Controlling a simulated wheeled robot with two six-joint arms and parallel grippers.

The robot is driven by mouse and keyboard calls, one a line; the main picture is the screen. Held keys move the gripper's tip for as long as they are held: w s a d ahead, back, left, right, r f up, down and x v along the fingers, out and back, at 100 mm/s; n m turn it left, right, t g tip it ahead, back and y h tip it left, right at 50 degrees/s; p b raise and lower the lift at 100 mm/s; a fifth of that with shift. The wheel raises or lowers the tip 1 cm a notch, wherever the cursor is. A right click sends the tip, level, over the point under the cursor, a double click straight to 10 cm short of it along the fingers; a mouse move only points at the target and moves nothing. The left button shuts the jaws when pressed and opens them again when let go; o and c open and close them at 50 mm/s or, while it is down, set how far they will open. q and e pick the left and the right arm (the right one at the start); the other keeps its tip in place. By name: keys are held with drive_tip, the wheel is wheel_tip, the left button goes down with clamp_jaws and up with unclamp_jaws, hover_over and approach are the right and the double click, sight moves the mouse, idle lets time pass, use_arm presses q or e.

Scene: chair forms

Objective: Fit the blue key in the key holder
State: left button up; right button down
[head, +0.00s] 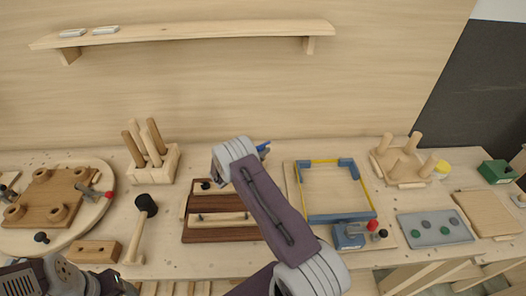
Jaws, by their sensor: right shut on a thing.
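A small blue piece (263,147), which looks like the blue key, shows just past the upper end of my right arm. My right gripper is mostly hidden behind that arm link, and it is shut on the blue piece above the back of the bench. I cannot tell for sure which thing is the key holder; a dark brown wooden stand with light bars (212,236) stands left of my right arm and is partly covered by it. My left gripper (100,285) is at the lower left edge, mostly cut off, and its jaws cannot be made out.
A blue-cornered frame (341,217) with a blue clamp (348,236) lies right of my arm. A peg block (164,171) and a mallet (138,228) are left. A round board (102,207) is far left. A grey tray (410,236) and peg rack (388,165) are right.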

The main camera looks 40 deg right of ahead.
drive_tip(key=shift+f, duration=0.1)
drive_tip(key=c, duration=1.4)
unclamp_jaws()
drive_tip(key=shift+c, duration=0.2)
drive_tip(key=b+v, duration=0.2)
drive_tip(key=v, duration=0.6)
drive_tip(key=shift+a, duration=0.2)
drive_tip(key=shift+s+a, duration=0.2)
drive_tip(key=shift+a, duration=0.1)
